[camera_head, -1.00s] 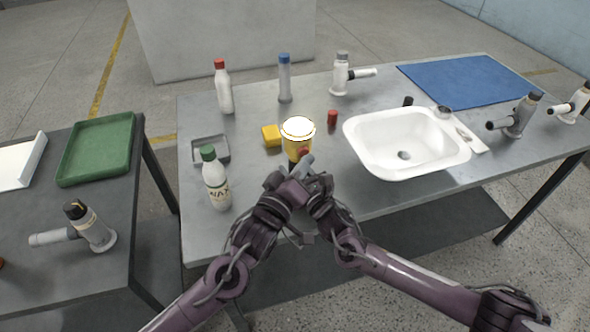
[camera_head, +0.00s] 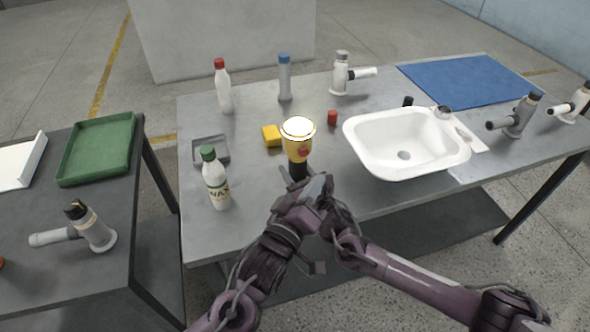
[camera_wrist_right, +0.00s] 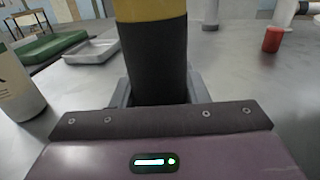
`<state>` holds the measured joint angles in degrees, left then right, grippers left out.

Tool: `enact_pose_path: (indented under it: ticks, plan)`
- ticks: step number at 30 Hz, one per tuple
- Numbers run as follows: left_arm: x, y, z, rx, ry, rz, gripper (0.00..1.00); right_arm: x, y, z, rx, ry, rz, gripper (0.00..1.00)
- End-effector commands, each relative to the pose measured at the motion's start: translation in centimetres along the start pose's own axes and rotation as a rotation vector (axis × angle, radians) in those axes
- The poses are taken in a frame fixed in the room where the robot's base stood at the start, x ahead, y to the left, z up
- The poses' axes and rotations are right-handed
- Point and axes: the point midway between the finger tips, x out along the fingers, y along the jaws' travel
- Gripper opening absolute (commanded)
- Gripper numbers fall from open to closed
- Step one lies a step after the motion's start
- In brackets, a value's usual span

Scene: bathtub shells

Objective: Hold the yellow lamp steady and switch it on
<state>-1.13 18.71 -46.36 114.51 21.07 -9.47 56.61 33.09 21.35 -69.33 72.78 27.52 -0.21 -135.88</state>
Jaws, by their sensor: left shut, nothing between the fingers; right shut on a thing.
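The yellow lamp (camera_head: 297,148) stands upright at the table's near side in the head view. Its round top is bright white, a red spot shows on its front, and its lower part is a black handle (camera_head: 298,170). In the right wrist view the black handle (camera_wrist_right: 152,60) fills the middle, with the yellow body above it. My right gripper (camera_wrist_right: 155,98) is shut around this handle. My left gripper (camera_head: 316,187) is shut and empty, just in front of and below the lamp. It partly hides my right gripper in the head view.
A yellow block (camera_head: 271,135) and a grey tray (camera_head: 211,151) lie left of the lamp. A WAX bottle (camera_head: 216,182) stands near the front left. A red cap (camera_head: 332,117) and a white basin (camera_head: 407,143) are to the right. Taller bottles stand behind.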

Motion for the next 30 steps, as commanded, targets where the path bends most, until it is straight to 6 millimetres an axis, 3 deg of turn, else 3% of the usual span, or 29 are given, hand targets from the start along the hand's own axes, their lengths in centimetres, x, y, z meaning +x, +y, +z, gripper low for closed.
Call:
enact_pose_path:
  ticks: [11, 12, 17, 26, 30]
  plan:
    - [-0.1, 0.1, 0.1, 0.000, 0.001, 0.001, 0.00, 0.0, 0.0, 0.0, 0.000, 0.001, 0.000, 0.14]
    - [-0.1, 0.1, 0.1, 0.000, 0.000, 0.001, 0.00, 0.0, 0.0, 0.0, 0.000, 0.001, 0.000, 0.46]
    - [-0.1, 0.1, 0.1, 0.000, 0.000, 0.001, 0.00, 0.0, 0.0, 0.0, 0.000, 0.000, 0.000, 0.66]
    - [-0.1, 0.1, 0.1, 0.000, 0.000, 0.000, 0.00, -0.2, 0.0, 0.0, 0.000, 0.000, 0.000, 0.66]
    - [-0.1, 0.1, 0.1, 0.000, 0.000, 0.001, 0.00, -1.6, -0.1, -0.2, 0.000, 0.002, 0.000, 0.66]
